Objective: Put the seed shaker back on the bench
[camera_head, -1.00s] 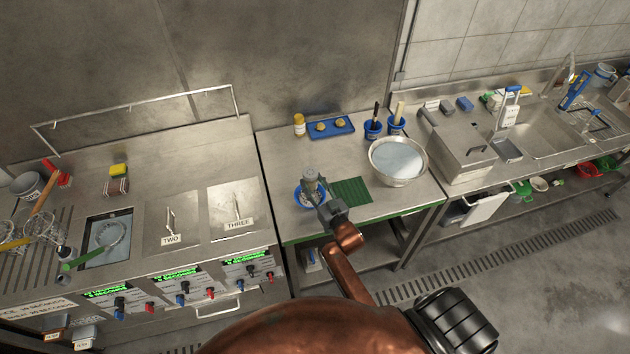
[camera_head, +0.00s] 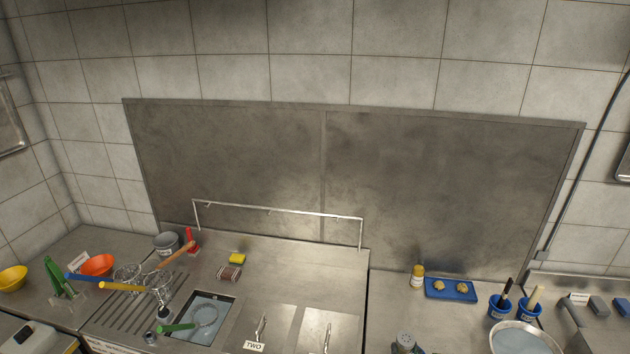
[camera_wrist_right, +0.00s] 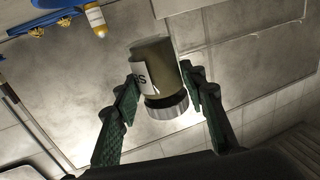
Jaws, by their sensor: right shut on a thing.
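The seed shaker (camera_wrist_right: 152,65) is between the green fingers of my right gripper (camera_wrist_right: 160,80) in the right wrist view. It has a dull olive body, a white label with part of a word, and a ridged metal cap. The gripper is shut on it. In the camera_head view only the grey top of the shaker (camera_head: 404,342) shows at the bottom edge, in front of the bench (camera_head: 385,312). The rest of the shaker and the right arm are cut off there. My left gripper is not in view.
A yellow-capped jar (camera_head: 417,277) and a blue tray (camera_head: 451,289) with two round buns stand at the back of the bench. Blue tubs (camera_head: 500,307) and a metal bowl (camera_head: 522,338) are to the right. Bare steel lies left of the jar.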

